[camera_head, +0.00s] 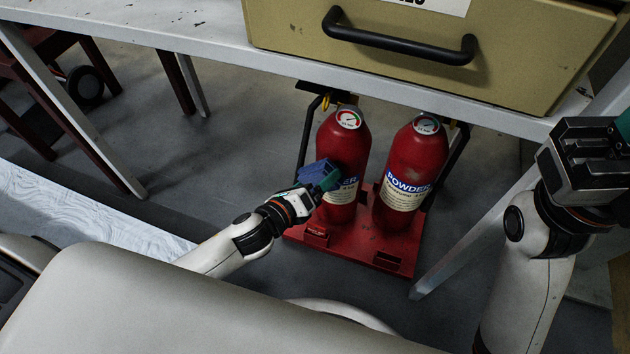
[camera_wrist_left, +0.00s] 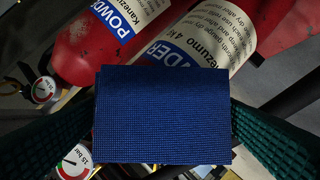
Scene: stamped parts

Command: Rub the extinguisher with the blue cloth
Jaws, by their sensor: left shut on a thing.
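Two red extinguishers stand side by side under the table, the left one (camera_head: 343,145) and the right one (camera_head: 415,160). Both have a gauge on top and a white-and-blue "POWDER" label. My left gripper (camera_head: 326,176) is shut on the blue cloth (camera_head: 314,171), at the left extinguisher's front left side by its label. In the left wrist view the cloth (camera_wrist_left: 162,115) is a flat blue block between green fingers and covers part of the label behind it. I cannot tell whether it touches the extinguisher. My right gripper (camera_head: 620,128) is at the right edge, its fingers mostly cut off.
The extinguishers stand on a red base (camera_head: 315,236) with dark side bars. Above is a white table (camera_head: 190,38) with a beige drawer (camera_head: 400,70) and black handle.

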